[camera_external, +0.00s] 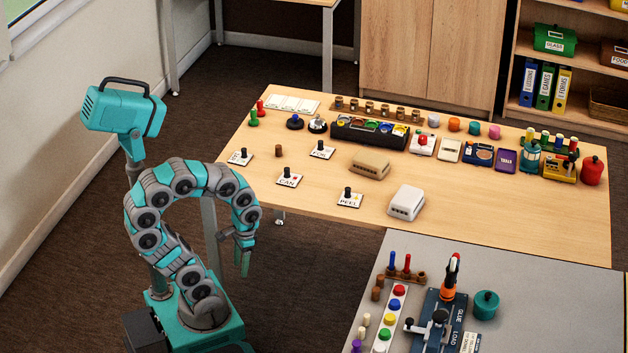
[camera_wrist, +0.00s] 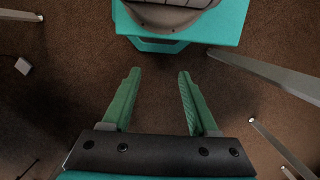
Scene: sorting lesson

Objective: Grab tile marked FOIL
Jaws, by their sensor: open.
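Several white tiles with black knobs lie on the wooden table in the external view. The tile whose small lettering seems to read FOIL (camera_external: 318,154) lies at the back of the group. The CAN tile (camera_external: 287,182) is in front of it to the left, and the PEEL tile (camera_external: 348,203) is nearer the front edge. Another tile (camera_external: 236,158) at the left has print too small to read. My gripper (camera_external: 243,264) hangs off the table's left edge, pointing down, apart from every tile. The wrist view shows its green fingers (camera_wrist: 158,76) open and empty above the floor.
A tan box (camera_external: 370,165) and a white box (camera_external: 406,203) stand right of the tiles. A brown peg (camera_external: 278,151) stands between the left and back tiles. A black tray of colored pieces (camera_external: 345,136) lies behind. Table legs (camera_wrist: 268,72) show in the wrist view.

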